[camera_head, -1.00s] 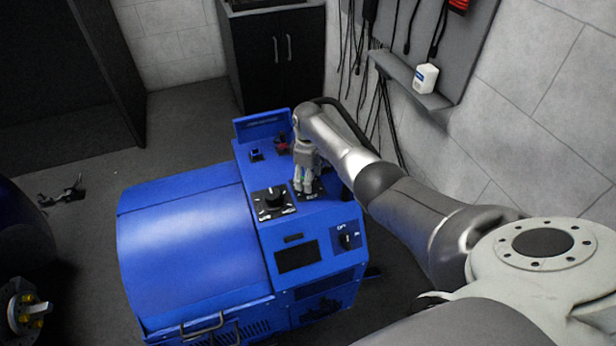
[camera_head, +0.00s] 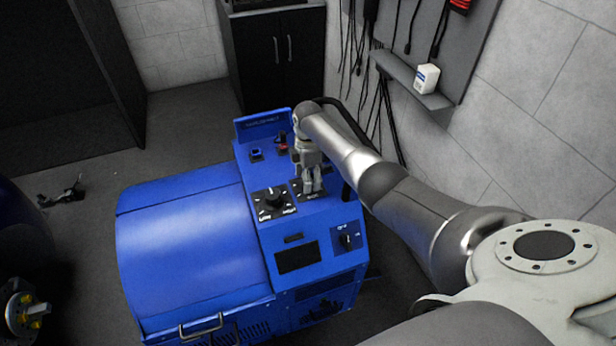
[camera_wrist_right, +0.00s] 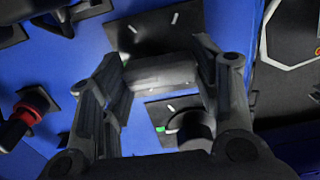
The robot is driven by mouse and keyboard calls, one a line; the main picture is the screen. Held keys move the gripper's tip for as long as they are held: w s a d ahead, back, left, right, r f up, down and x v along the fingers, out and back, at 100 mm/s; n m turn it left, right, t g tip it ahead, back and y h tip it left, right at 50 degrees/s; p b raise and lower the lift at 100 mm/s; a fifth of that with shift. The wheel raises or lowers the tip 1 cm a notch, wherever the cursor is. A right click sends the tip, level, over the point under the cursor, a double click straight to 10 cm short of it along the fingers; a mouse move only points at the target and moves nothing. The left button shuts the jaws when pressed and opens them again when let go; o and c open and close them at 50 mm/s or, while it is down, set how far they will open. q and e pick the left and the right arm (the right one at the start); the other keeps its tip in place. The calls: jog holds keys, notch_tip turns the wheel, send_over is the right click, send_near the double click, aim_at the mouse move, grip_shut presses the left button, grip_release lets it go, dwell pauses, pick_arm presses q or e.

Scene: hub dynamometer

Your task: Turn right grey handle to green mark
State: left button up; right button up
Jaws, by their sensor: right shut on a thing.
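The grey handle (camera_wrist_right: 165,74) shows in the right wrist view as a light grey bar between the fingers. My right gripper (camera_head: 312,189) is shut on it, over the right dial of the blue machine. In the right wrist view its dark fingers (camera_wrist_right: 163,68) flank the bar. A small green mark (camera_wrist_right: 160,129) lies below the bar, on a black plate beside a dark round part. In the head view the gripper hides most of the right dial, so the handle's angle cannot be told there.
Left of the right dial is another dial with a black knob (camera_head: 273,198). A red button (camera_head: 283,149) and a small switch (camera_head: 256,154) stand behind. A dark display (camera_head: 298,257) and a rotary switch (camera_head: 346,239) are in front. A grey wall shelf (camera_head: 400,80) is at right.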

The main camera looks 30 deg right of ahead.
jog(key=shift+w, duration=0.1)
dwell(0.4)
jog(key=o, duration=1)
jog(key=shift+r, duration=0.1)
notch_tip(320, 180, up, 12)
jog(key=shift+f, duration=0.1)
